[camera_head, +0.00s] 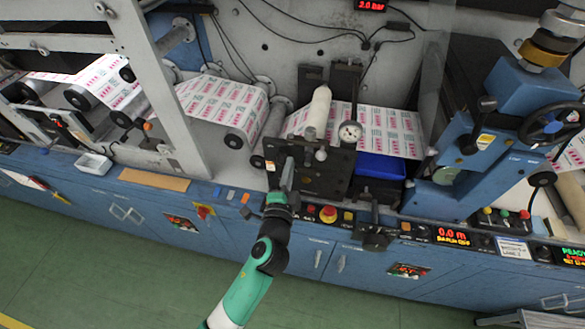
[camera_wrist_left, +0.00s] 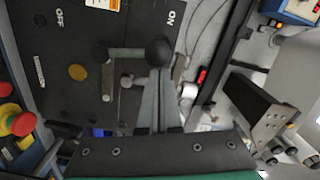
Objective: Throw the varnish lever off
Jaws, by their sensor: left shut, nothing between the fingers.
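The varnish lever is a grey bar with a black ball knob (camera_wrist_left: 157,52). It stands on a black panel (camera_wrist_left: 60,75) marked OFF at the left and ON at the right in the left wrist view. The knob is on the ON side. My left gripper (camera_wrist_left: 157,88) is shut and empty, its fingertips close below the knob; I cannot tell whether they touch it. In the head view my left gripper (camera_head: 286,178) is in front of the left part of the black panel (camera_head: 325,178). My right gripper is not in view.
A red stop button (camera_head: 328,214) sits on the front ledge below the panel. A pressure gauge (camera_head: 350,132) and a blue tray (camera_head: 381,166) are close to the right of the lever. The printed web (camera_head: 392,127) runs behind. The green floor in front is clear.

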